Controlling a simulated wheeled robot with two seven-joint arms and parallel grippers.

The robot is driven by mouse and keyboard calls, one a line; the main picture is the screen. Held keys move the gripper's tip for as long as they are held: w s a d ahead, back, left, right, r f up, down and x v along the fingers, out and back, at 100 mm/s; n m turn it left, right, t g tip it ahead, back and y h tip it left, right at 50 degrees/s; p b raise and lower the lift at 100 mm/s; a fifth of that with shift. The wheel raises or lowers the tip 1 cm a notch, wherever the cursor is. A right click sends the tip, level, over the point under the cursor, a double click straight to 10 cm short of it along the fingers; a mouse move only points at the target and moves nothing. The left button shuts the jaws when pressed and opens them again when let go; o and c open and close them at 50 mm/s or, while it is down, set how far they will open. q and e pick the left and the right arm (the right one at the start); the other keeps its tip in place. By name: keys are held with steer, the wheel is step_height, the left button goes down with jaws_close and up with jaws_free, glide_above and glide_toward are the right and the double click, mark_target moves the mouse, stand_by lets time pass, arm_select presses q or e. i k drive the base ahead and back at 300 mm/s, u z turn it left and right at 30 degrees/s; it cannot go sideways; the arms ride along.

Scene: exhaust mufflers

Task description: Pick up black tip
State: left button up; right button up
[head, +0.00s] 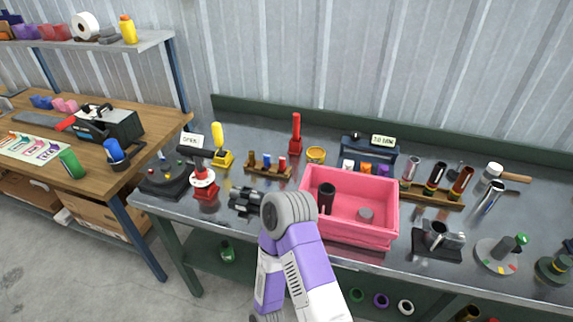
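A black cylinder (327,188), which looks like the black tip, stands upright inside the left part of the pink crate (345,231). A low grey round piece (366,213) lies to its right in the crate. One purple-and-white arm of mine comes up from the bottom, slightly right of centre, and seems to be my right. Its dark gripper (238,200) points left over the bench, left of the crate and apart from the black cylinder. The gripper is too small and dark to show its opening. My other gripper is out of view.
A wooden rack (432,199) with several tubes stands right of the crate. A red stand with an "OPEN" sign (192,141) is left of my gripper. A small rack (267,171) stands behind it. A metal fixture (438,240) sits right of the crate.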

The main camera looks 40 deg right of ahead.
mark_target(327, 191)
steer(key=i, duration=0.5)
steer(key=z, duration=2.8)
